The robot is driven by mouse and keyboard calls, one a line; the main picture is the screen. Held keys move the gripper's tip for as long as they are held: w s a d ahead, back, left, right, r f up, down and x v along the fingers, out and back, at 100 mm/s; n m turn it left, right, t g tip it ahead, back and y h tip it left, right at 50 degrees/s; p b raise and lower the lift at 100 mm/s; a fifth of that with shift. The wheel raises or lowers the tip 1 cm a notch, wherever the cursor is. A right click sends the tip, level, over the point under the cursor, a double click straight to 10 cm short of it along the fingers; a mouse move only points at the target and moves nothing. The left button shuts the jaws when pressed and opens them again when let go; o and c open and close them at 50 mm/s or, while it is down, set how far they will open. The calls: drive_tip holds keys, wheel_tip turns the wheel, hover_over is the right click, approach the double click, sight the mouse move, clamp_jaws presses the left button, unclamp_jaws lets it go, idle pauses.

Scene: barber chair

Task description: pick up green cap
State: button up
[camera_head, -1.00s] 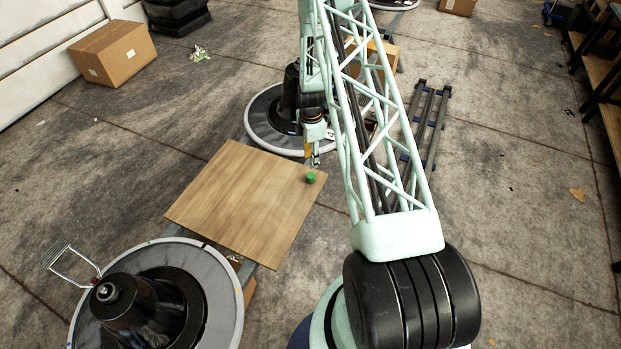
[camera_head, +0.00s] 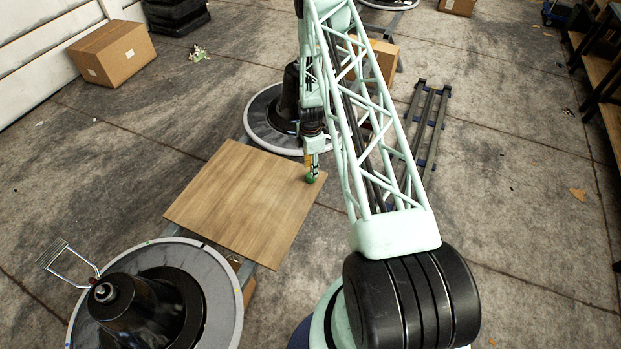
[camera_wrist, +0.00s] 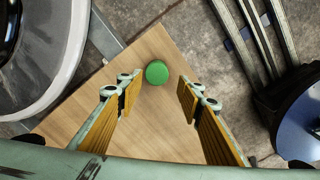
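The green cap (camera_head: 310,178) sits on the wooden board (camera_head: 240,203), near its right corner. In the wrist view the round cap (camera_wrist: 156,73) lies on the board (camera_wrist: 155,130) between the lines of my two fingers, slightly beyond their tips. My gripper (camera_head: 313,172) is right above the cap in the head view and partly covers it. In the wrist view my gripper (camera_wrist: 160,92) is open, with yellow-padded fingers spread on both sides and nothing held between them.
A round grey-rimmed base (camera_head: 262,118) stands just behind the board, and another (camera_head: 222,300) at the front left. Dark rails (camera_head: 430,130) lie on the floor at the right. A cardboard box (camera_head: 113,53) stands far left.

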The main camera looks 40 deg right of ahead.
drive_tip(key=shift+f, duration=0.65)
drive_tip(key=shift+f, duration=0.1)
drive_tip(key=shift+w+d+f+b, duration=0.1)
drive_tip(key=shift+w+f+b, duration=0.1)
drive_tip(key=shift+f, duration=0.6)
drive_tip(key=shift+w+d+f+b, duration=0.1)
drive_tip(key=shift+f+b, duration=0.1)
drive_tip(key=shift+f, duration=1.5)
drive_tip(key=shift+c, duration=0.7)
drive_tip(key=c, duration=0.6)
